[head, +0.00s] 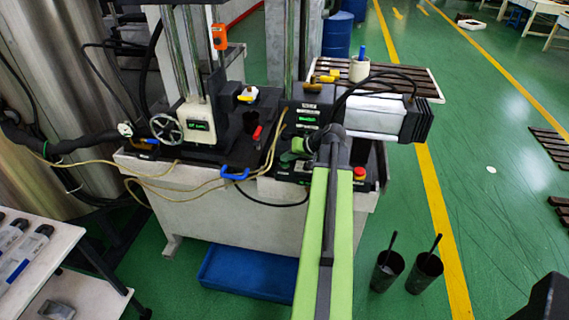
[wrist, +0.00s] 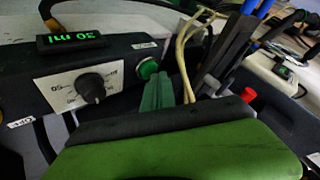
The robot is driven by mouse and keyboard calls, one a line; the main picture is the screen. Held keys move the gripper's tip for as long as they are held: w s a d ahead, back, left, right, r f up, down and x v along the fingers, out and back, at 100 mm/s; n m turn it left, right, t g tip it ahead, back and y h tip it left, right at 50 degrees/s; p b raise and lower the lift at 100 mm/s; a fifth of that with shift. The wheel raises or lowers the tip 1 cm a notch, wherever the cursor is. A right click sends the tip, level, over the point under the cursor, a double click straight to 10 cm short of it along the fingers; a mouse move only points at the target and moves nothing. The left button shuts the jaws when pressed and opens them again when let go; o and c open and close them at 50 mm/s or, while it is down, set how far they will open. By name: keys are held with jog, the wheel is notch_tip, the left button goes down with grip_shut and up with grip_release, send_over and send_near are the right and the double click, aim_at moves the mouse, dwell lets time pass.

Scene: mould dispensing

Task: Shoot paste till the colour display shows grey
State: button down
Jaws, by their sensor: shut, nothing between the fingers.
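The dispensing machine's black control box (head: 306,108) carries small labels and a green-lit strip in the head view; which one is the colour display I cannot tell. In the wrist view a small display (wrist: 72,40) reads "30 ml" in green, above a black dial knob (wrist: 91,88) on a white scale. A round green button (wrist: 148,68) sits right of the dial. My gripper (wrist: 158,88) is shut and empty, its green fingertips just below the button in the picture; whether they touch it I cannot tell. In the head view my gripper (head: 290,156) is at the box front, partly hidden by my arm.
A red stop button (head: 360,173) is right of my arm. Yellow cables (head: 190,178) loop across the bench front. Two black cups (head: 387,270) with sticks stand on the floor at right. A blue bin (head: 245,270) lies below the bench.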

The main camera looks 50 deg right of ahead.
aim_at(287, 164)
jog(key=shift+f, duration=0.1)
jog(key=shift+f+b, duration=0.4)
jog(key=shift+b, duration=0.1)
jog(key=shift+r, duration=0.1)
jog(key=shift+r+p, duration=0.35)
jog(key=shift+p, duration=0.1)
jog(key=shift+r, duration=0.1)
notch_tip(287, 164, up, 6)
jog(key=p, duration=0.6)
